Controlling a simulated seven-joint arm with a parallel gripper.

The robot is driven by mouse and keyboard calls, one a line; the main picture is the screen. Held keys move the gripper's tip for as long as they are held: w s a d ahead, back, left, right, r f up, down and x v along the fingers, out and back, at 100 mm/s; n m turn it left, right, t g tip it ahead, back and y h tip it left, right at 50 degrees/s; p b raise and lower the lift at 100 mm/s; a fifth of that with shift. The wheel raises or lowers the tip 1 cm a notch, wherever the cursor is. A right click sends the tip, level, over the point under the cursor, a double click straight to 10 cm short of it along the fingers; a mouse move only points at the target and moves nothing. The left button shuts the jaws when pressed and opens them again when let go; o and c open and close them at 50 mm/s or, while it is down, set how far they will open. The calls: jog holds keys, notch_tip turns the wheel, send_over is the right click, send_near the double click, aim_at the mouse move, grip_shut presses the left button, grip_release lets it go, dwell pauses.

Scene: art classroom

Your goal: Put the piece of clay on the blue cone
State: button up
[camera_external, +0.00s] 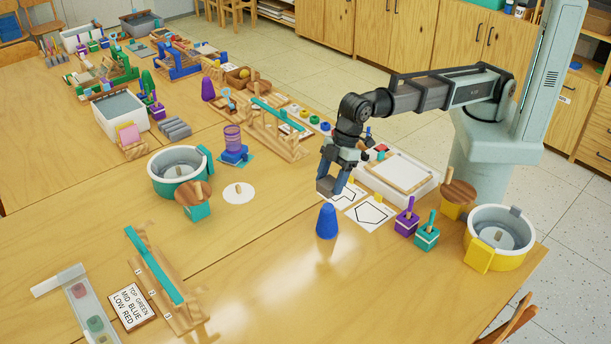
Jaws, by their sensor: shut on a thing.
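The blue cone (326,222) stands upright on the table, near the middle of the view. My gripper (334,188) points down just above and slightly behind it in the picture. It is shut on a small grey-brown piece (328,187), which looks like the clay. The piece shows between the blue fingers, and part of it is hidden by them. It appears above the cone's tip with a small gap; whether it is directly over the tip in depth, I cannot tell.
Drawing cards (371,214) and a white tray (413,172) lie to the right. A purple block (406,224) and a teal block (427,237) stand near a yellow-white tub (500,232). A teal-white tub (180,171) stands left. Table in front of the cone is clear.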

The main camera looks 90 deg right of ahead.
jog(key=shift+f, duration=2.6)
jog(key=shift+f, duration=0.1)
jog(key=o, duration=1.1)
jog(key=shift+o, duration=0.2)
jog(key=v, duration=1.2)
